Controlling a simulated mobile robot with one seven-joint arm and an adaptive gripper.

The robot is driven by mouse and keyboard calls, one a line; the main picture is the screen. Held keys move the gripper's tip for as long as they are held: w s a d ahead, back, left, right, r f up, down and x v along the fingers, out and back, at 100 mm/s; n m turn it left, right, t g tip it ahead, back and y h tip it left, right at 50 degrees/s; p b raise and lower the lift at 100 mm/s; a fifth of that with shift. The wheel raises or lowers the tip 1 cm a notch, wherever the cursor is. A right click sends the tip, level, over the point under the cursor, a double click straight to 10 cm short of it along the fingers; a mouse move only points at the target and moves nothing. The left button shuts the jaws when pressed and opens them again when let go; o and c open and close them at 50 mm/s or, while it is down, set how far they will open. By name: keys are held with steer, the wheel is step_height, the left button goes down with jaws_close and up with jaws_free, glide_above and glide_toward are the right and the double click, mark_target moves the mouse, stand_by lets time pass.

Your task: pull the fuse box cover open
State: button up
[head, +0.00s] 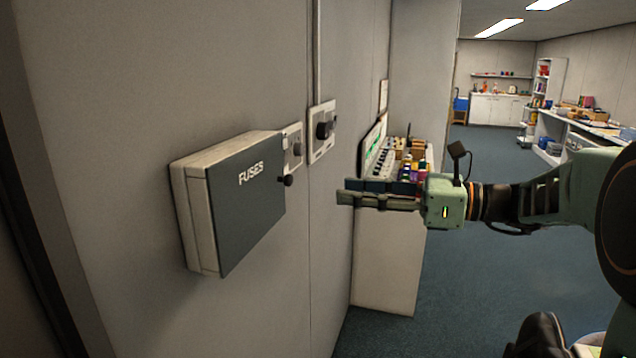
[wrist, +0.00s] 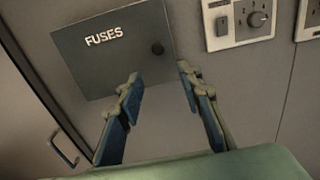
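The fuse box (head: 193,212) is a pale box mounted on the wall at the left in the head view. Its dark grey cover (head: 246,205), marked FUSES, looks shut. A round black knob (head: 288,180) sits near the cover's right edge. In the wrist view the cover (wrist: 105,62) is at the upper left and its knob (wrist: 157,48) lies just beyond the fingers. My gripper (head: 342,191) is to the right of the box in the head view, apart from the knob. In the wrist view the fingers of my gripper (wrist: 158,72) are spread with nothing between them.
Wall switch panels (head: 322,130) with dials are mounted right of the fuse box. A white cabinet (head: 385,262) with small coloured items on top stands behind my gripper. A door handle (wrist: 62,150) shows at the lower left. The blue floor (head: 480,280) is largely open.

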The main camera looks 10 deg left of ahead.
mark_target(291, 179)
steer(key=a, duration=0.7)
steer(key=w+a+p, duration=0.1)
steer(key=a, duration=0.2)
steer(key=shift+a+r, duration=0.3)
steer(key=shift+r, duration=0.1)
steer(key=shift+c, duration=0.2)
jaws_close()
